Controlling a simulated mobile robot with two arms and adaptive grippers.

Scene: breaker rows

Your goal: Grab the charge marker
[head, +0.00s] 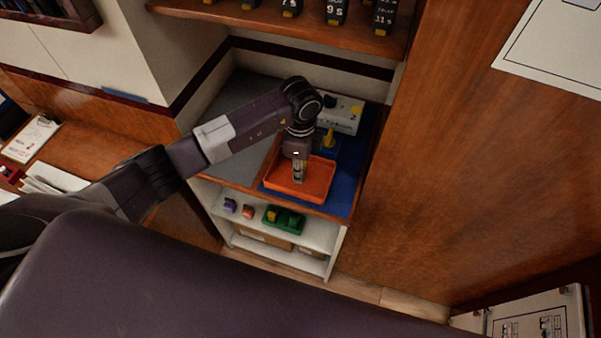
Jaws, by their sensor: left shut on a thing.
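My left gripper (299,178) points down over the orange tray (318,190) on the counter. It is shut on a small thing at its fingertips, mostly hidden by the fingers. I cannot make out its shape or colour, nor tell whether it is the charge marker. No other thing can be surely told as the charge marker. My right gripper is not in view.
A yellow piece (328,139) stands in a blue holder behind the orange tray, near a white box (346,116). Below, a shelf bears a green tray (291,223) and small purple and orange pieces. A tall wooden panel (440,150) rises at right.

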